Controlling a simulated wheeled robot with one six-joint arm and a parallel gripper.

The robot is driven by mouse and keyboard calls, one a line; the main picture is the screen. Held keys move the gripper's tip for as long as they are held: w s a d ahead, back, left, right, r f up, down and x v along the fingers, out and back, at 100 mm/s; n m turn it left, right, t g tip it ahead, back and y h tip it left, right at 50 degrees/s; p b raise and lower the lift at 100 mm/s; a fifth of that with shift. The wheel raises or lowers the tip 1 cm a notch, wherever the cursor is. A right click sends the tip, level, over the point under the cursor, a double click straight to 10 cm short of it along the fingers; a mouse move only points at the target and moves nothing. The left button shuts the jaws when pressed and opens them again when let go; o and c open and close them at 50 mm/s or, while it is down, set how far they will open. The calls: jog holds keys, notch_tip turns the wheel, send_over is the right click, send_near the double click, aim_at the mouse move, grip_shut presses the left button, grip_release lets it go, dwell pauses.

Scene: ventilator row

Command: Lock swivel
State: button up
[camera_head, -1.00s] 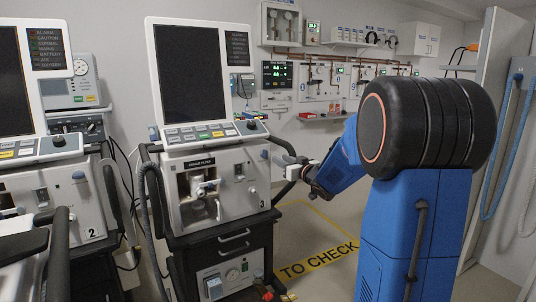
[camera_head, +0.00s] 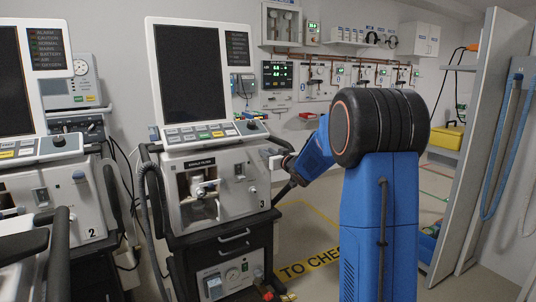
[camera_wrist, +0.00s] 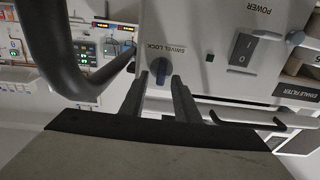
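In the head view my gripper (camera_head: 278,162) is at the right side of ventilator 3, and the knob is hidden there.
A curved dark handle (camera_wrist: 75,55) runs close by on the left of the wrist view. A power switch (camera_wrist: 242,52) sits on the same panel to the right. Ventilator 2 (camera_head: 65,200) stands at left in the head view. Floor right of ventilator 3 is clear.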

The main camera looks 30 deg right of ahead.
grip_shut()
jog(key=shift+a+n, duration=0.1)
jog(key=shift+n, duration=0.2)
jog(key=n, duration=0.5)
jog(key=a+f+n, duration=0.1)
jog(key=n, duration=1.1)
jog(key=shift+a+f, duration=0.2)
jog(key=shift+f, duration=0.1)
jog(key=shift+n, duration=0.3)
jog(key=shift+s, duration=0.1)
